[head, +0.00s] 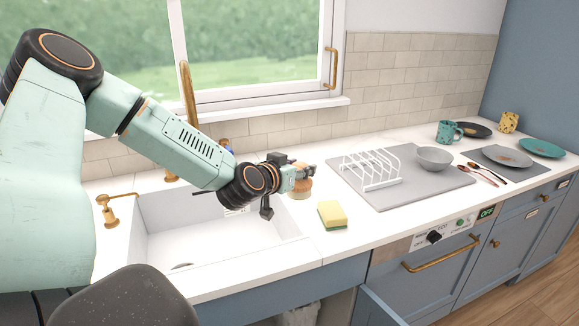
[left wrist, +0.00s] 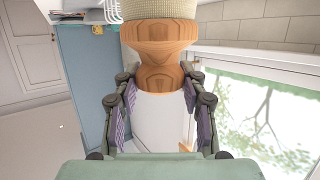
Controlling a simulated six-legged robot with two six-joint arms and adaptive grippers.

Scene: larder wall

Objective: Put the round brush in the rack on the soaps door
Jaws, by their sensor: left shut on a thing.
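The round brush (head: 302,188) has a wooden handle and pale bristles. My left gripper (head: 303,172) is shut on it and holds it above the counter, by the right rim of the sink. In the left wrist view the wooden handle of the brush (left wrist: 160,35) sits between the two fingers of the left gripper (left wrist: 158,80). A blue cabinet door (head: 383,308) stands open below the counter at the bottom edge; I cannot tell whether it is the soaps door. No rack on a door shows. My right gripper is not in view.
A white sink (head: 200,245) lies below my left arm, with a brass tap (head: 188,95) behind it. A yellow and green sponge (head: 332,214) lies right of the brush. A white toast rack (head: 370,168) and grey bowl (head: 434,158) stand on a grey board (head: 400,196).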

